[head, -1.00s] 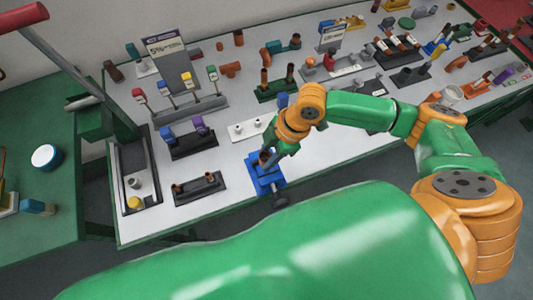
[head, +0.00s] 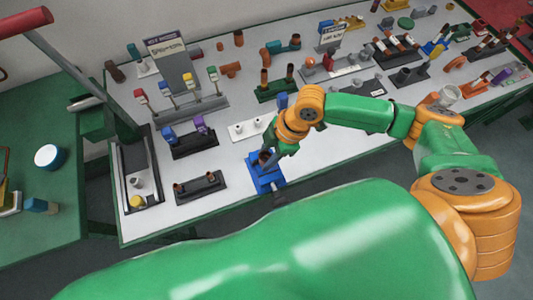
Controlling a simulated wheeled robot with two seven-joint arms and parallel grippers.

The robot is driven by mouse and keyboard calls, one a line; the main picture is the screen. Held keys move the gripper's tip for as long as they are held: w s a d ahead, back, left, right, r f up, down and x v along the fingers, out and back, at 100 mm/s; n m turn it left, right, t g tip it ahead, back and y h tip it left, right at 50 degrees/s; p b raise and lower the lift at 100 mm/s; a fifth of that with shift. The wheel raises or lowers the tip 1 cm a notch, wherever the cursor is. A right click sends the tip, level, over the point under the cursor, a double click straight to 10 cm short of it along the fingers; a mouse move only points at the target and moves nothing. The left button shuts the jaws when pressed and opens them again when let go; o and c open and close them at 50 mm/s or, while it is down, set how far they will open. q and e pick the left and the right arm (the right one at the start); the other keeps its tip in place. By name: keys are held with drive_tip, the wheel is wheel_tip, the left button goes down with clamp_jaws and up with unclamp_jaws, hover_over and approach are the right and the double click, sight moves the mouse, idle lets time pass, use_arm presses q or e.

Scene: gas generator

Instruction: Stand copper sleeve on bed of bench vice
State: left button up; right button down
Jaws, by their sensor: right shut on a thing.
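The blue bench vice (head: 266,180) stands near the front edge of the white bench. The copper sleeve (head: 264,157) is a small brown-copper piece at the vice's upper part, partly hidden by my right gripper. My right gripper (head: 270,157) reaches down over the vice from the right and is shut on the copper sleeve. Whether the sleeve touches the vice bed cannot be told at this size. My left gripper is not in view.
A dark block with copper pieces (head: 201,187) lies left of the vice. A white plate with two studs (head: 250,129) lies behind it. A dark holder with blue and purple parts (head: 192,141) stands further back left. The bench front edge is close to the vice.

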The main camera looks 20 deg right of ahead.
drive_tip(key=shift+f, duration=0.15)
drive_tip(key=shift+f+b, duration=0.85)
drive_tip(key=shift+f, duration=0.3)
drive_tip(key=c, duration=0.5)
unclamp_jaws()
drive_tip(key=shift+c, duration=0.2)
drive_tip(key=shift+o, duration=0.6)
drive_tip(key=shift+f, duration=0.1)
